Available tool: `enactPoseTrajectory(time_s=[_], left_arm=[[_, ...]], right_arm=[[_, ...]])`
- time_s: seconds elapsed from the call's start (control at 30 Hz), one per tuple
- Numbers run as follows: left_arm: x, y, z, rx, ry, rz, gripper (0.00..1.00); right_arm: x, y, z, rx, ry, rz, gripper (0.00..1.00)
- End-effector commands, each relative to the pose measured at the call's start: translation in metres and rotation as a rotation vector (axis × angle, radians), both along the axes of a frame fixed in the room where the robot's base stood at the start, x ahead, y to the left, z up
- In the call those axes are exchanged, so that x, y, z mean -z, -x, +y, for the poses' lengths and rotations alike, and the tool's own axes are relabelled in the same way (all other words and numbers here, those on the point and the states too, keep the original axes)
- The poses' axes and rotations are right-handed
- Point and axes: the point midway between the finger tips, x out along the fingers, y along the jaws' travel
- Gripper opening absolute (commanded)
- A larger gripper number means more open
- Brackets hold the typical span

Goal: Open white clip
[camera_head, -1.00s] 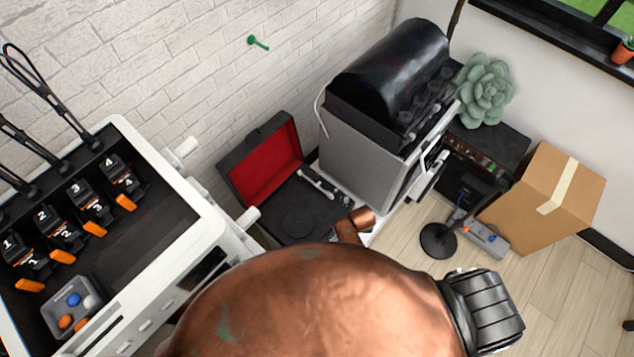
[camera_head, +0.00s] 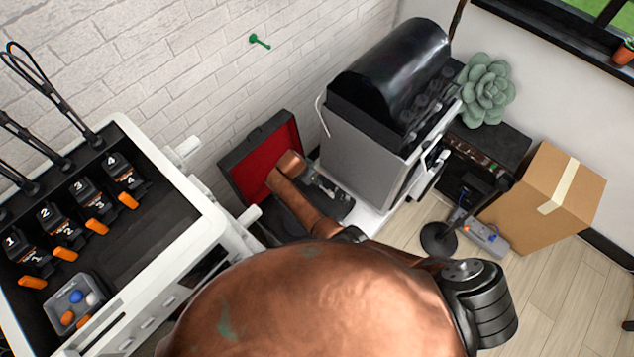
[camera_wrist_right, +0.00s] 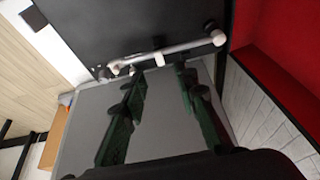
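A small white clip (camera_wrist_right: 159,59) sits against the pale tonearm (camera_wrist_right: 190,46) of the record player in the right wrist view. My right gripper (camera_wrist_right: 160,76) is open and empty, its two dark green fingers apart. The fingertips lie just below the tonearm in that picture, one on each side of the clip; contact cannot be told. In the head view my right arm reaches over the record player, whose open lid (camera_head: 247,170) is lined red. The clip cannot be made out there. My left gripper is not in view.
A grey cabinet with a black roll-shaped top (camera_head: 392,75) stands close to the record player's right. A white-framed tool rack (camera_head: 170,170) stands to the left. The brick wall is behind. A cardboard box (camera_head: 560,190) and a black stand (camera_head: 438,240) are at right.

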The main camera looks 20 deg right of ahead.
Motion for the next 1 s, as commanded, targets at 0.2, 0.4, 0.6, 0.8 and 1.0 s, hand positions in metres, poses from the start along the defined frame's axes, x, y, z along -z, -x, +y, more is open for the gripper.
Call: enactPoseTrajectory(time_s=[0.2, 0.4, 0.6, 0.8, 1.0], left_arm=[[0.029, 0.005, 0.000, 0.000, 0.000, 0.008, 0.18], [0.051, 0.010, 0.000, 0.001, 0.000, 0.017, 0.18], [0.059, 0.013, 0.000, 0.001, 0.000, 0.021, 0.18], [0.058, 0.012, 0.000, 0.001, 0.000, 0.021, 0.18], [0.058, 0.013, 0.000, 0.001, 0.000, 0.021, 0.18]], right_arm=[[0.031, -0.005, -0.010, -0.001, 0.001, 0.001, 0.28], [0.055, -0.010, -0.017, -0.001, 0.000, 0.002, 0.28], [0.063, -0.013, -0.022, -0.001, -0.001, 0.001, 0.28], [0.061, -0.014, -0.022, -0.001, -0.001, 0.001, 0.28], [0.061, -0.014, -0.022, -0.001, -0.001, 0.001, 0.17]])
